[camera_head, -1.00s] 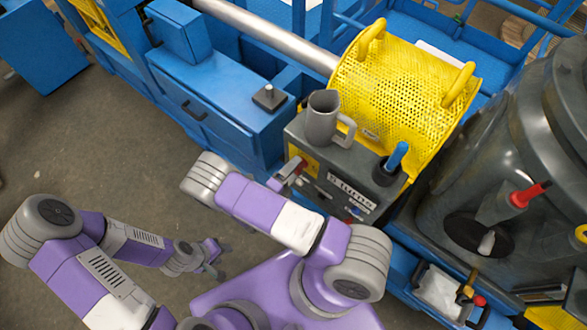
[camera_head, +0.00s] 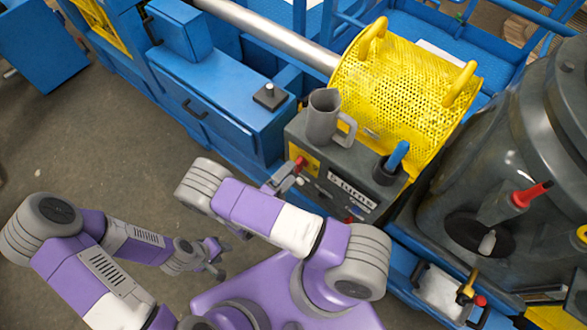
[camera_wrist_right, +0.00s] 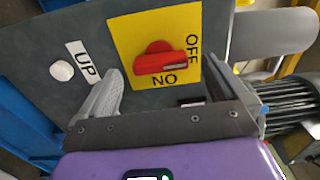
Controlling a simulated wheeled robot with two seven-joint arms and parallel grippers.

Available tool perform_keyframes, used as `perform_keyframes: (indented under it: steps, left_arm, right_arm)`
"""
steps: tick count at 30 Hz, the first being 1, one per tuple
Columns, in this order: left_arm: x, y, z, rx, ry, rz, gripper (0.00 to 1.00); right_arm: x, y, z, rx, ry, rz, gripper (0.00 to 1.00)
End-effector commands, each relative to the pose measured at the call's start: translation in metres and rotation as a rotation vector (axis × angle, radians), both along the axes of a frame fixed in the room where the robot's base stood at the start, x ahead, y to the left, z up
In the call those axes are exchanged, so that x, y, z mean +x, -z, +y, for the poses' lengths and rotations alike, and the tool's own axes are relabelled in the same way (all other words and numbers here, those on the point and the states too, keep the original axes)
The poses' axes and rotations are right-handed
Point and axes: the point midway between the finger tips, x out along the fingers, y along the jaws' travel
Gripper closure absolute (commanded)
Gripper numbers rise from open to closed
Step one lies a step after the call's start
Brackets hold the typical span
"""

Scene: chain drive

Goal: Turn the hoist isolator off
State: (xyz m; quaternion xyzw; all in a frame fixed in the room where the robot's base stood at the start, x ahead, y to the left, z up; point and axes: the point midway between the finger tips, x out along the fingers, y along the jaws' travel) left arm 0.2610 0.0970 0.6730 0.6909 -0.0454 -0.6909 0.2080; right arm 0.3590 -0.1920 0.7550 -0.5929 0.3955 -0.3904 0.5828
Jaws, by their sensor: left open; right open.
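The hoist isolator is a red rotary knob (camera_wrist_right: 165,60) on a yellow plate (camera_wrist_right: 125,35) marked OFF and ON. In the right wrist view its bar lies roughly across the picture, close to the ON lettering, with OFF at its right. In the head view the knob (camera_head: 301,162) sits at the left end of the dark control box (camera_head: 325,178). My right gripper (camera_head: 287,178) is open just in front of the plate. Its fingers stand either side of the knob in the wrist picture; contact cannot be seen. My left gripper (camera_head: 216,257) is open and empty, low at the left.
A grey jug (camera_head: 323,118) and a blue-handled item in a dark cup (camera_head: 390,163) stand on the control box. A white button labelled UP (camera_wrist_right: 62,70) is near the isolator. A yellow mesh guard (camera_head: 405,90) is behind, and a large dark drum (camera_head: 540,130) is at right.

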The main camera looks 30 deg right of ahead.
Motion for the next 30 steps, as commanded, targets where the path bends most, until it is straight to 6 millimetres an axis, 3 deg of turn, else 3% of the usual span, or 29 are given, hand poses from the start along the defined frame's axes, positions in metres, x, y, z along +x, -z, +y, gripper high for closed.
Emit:
perform_keyframes:
  steps: [3, 9, 26, 30]
  left_arm:
    - [0.000, 0.002, 0.000, 0.000, 0.000, 0.000, 0.57]
    - [0.000, 0.004, 0.000, 0.000, 0.000, 0.000, 0.57]
    - [0.000, 0.004, 0.000, 0.000, 0.000, 0.000, 0.57]
    - [0.000, 0.004, 0.000, 0.000, 0.000, 0.000, 0.57]
  right_arm:
    - [-0.008, 0.001, 0.019, 0.001, -0.002, -0.001, 0.00]
    - [-0.015, 0.001, 0.036, 0.000, 0.000, 0.001, 0.00]
    - [-0.016, 0.000, 0.037, 0.000, 0.001, 0.001, 0.00]
    - [-0.026, 0.008, 0.027, 0.060, 0.070, -0.011, 0.00]
